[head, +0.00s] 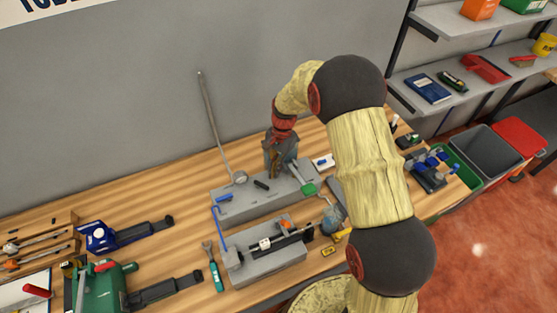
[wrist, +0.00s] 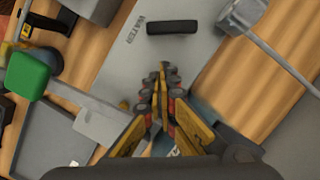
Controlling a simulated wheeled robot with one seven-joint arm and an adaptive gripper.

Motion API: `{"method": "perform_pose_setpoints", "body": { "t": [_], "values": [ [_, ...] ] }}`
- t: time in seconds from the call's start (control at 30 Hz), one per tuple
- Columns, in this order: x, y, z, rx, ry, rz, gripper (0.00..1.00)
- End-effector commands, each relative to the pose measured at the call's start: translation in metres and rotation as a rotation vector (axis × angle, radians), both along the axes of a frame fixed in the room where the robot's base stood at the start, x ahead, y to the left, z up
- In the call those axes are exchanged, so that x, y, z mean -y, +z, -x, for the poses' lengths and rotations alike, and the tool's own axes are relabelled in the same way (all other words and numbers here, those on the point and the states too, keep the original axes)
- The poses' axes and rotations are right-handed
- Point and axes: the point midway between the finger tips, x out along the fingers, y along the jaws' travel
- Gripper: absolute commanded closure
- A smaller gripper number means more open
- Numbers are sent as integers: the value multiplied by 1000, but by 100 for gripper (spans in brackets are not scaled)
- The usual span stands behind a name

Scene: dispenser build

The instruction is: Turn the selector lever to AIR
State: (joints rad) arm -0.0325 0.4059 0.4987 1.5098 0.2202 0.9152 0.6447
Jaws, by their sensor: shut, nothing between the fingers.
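A grey plate (head: 232,206) lies on the bench and also fills the middle of the wrist view (wrist: 205,50). A short black bar (wrist: 172,27) is on it beside the printed word WATER (wrist: 136,30); the bar also shows in the head view (head: 261,184). A grey arm with a green block at its end (wrist: 30,70) is at the left of the wrist view, and right of my gripper in the head view (head: 302,188). I cannot tell which is the selector lever. No AIR label is readable. My gripper (wrist: 162,75) is shut and empty over the plate, apart from the bar.
A long thin rod (head: 208,110) rises from a round hub at the plate's back. A second grey block (head: 268,268) with a black cylinder stands in front. A wrench (head: 213,268) lies left of it. My arm hides part of the bench's right side. Bare wood (head: 165,195) is at left.

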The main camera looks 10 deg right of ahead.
Motion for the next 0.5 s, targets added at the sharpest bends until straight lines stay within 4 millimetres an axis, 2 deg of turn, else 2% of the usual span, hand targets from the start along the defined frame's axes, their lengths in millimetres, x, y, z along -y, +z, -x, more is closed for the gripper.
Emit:
{"method": "perform_pose_setpoints", "body": {
  "t": [0.2,0.5],
  "values": [
    [-15,2,14,3,0,0,100],
    [-17,2,17,3,-1,0,100]
  ]
}}
